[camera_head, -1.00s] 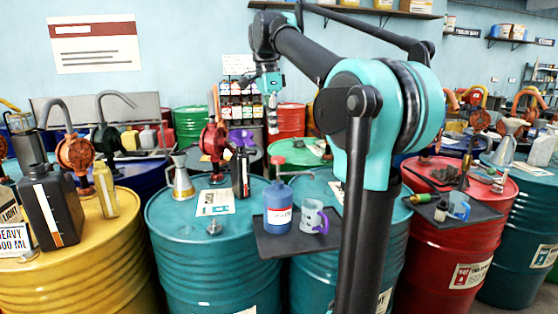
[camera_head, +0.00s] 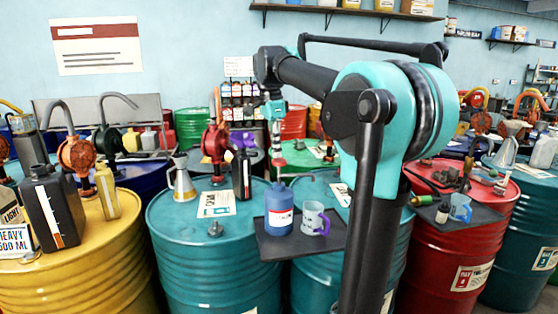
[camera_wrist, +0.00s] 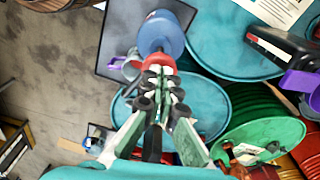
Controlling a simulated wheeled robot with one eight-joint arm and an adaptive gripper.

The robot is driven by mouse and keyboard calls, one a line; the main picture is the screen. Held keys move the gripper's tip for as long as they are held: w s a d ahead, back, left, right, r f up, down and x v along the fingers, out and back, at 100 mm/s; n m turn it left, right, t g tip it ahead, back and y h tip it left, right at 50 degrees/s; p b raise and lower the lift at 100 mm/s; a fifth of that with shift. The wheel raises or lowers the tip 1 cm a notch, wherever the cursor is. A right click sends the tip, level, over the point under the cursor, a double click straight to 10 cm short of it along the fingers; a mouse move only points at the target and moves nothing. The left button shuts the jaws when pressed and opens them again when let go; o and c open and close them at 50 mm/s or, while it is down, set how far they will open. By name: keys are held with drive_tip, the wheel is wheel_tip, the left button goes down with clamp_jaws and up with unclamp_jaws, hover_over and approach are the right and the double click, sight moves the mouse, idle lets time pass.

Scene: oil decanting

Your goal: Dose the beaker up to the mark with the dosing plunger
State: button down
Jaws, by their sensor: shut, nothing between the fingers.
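The blue bottle (camera_head: 280,212) stands upright on a dark tray (camera_head: 275,248). A dosing plunger with a red knob (camera_head: 279,162) rises from its top, and a thin spout points right. The grey beaker (camera_head: 311,215) with a purple handle stands on the tray right of the bottle; its mark and fill level are too small to make out. My gripper (camera_head: 276,147) is shut and empty, pointing down just above the red knob. In the wrist view, the fingertips (camera_wrist: 160,76) overlap the edge of the red knob (camera_wrist: 157,62); I cannot tell whether they touch. The blue bottle (camera_wrist: 163,33) shows beyond.
A yellow drum (camera_head: 90,270) with a black canister (camera_head: 52,208) stands further left. A red drum (camera_head: 440,250) stands right.

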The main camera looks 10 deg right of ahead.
drive_tip(key=shift+f, duration=0.1)
drive_tip(key=shift+f, duration=1.4)
drive_tip(key=a, duration=0.2)
drive_tip(key=a+r, duration=0.1)
drive_tip(key=shift+s, duration=0.3)
wheel_tip(320, 180, up, 12)
drive_tip(key=a, duration=0.1)
drive_tip(key=shift+s, duration=0.1)
idle(0.4)
